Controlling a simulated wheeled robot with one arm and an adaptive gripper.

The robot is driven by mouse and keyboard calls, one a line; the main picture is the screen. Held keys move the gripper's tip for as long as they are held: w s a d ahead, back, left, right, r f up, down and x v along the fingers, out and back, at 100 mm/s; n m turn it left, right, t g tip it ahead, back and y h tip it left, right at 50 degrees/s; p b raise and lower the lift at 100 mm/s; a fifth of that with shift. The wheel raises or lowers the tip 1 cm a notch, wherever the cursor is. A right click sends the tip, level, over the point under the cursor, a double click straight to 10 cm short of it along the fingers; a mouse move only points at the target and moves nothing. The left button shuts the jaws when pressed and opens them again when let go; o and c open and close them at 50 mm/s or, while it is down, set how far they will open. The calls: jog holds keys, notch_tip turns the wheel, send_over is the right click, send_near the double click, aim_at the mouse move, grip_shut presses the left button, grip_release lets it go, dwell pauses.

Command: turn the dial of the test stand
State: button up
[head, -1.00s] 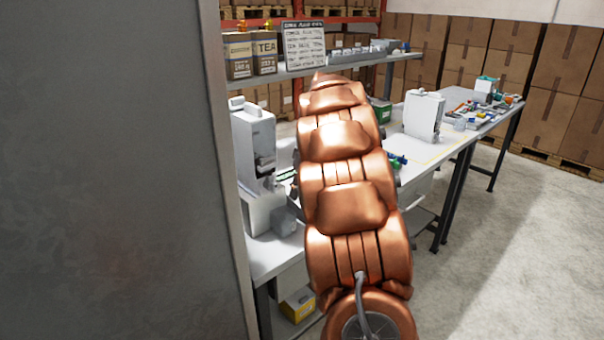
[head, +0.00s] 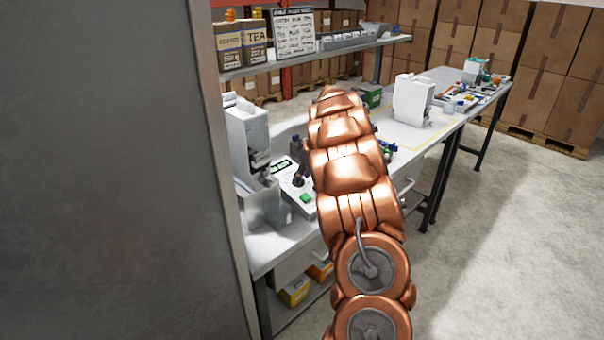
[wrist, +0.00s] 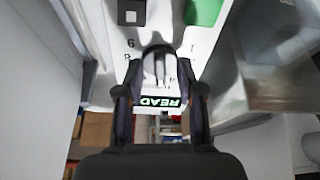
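The test stand (head: 305,211) is a white box on the bench with a green button and a lit display; it also shows in the wrist view (wrist: 175,25). Its grey dial (wrist: 157,66) stands on the white face among printed marks, in front of the display (wrist: 160,101), which reads "READ" upside down. My gripper (wrist: 160,75) has its two dark fingers apart, one on each side of the dial. A gap seems to show beside the dial, so I see no clear grip. In the head view my copper arm hides part of the stand, and the dial is not clear.
A white dispenser (head: 247,140) stands left of the stand, with a grey metal box (head: 262,210) before it. A grey panel (head: 110,170) fills the left. Another white dispenser (head: 413,100) stands farther along the bench. The floor on the right is clear.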

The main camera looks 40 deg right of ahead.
jog(key=shift+w+f, duration=0.25)
jog(key=shift+f, duration=0.2)
grip_shut()
